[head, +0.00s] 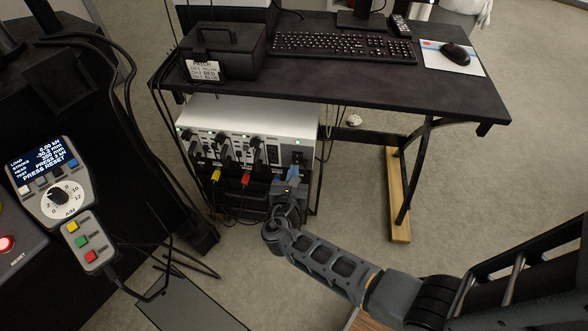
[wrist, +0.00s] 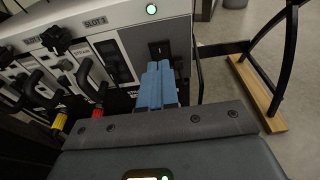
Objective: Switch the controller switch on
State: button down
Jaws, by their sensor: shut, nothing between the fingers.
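The controller (head: 245,118) is a light grey box with a black-fitted front, under the desk. At its right end is a black switch plate (head: 298,156). In the wrist view the switch (wrist: 159,48) shows as a dark fitting just beyond my fingertips; its lower part is hidden by them, and I cannot tell its position. My gripper (head: 292,174) is shut and empty, its blue fingers (wrist: 158,78) together, pointing at the plate. I cannot tell whether they touch it.
Yellow and red cable plugs (wrist: 98,112) hang from the controller's front, left of my gripper. The desk (head: 345,75) stands above, with a wooden-footed leg (head: 398,200) to the right. A handset (head: 88,242) and dial unit are at left. Floor at right is clear.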

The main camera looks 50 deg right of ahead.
jog(key=r+p+v, duration=0.1)
jog(key=r+v, duration=0.1)
jog(key=v, duration=0.7)
jog(key=shift+w+d, duration=0.15)
jog(key=shift+d, duration=0.05)
jog(key=shift+d, duration=0.15)
dwell(1.1)
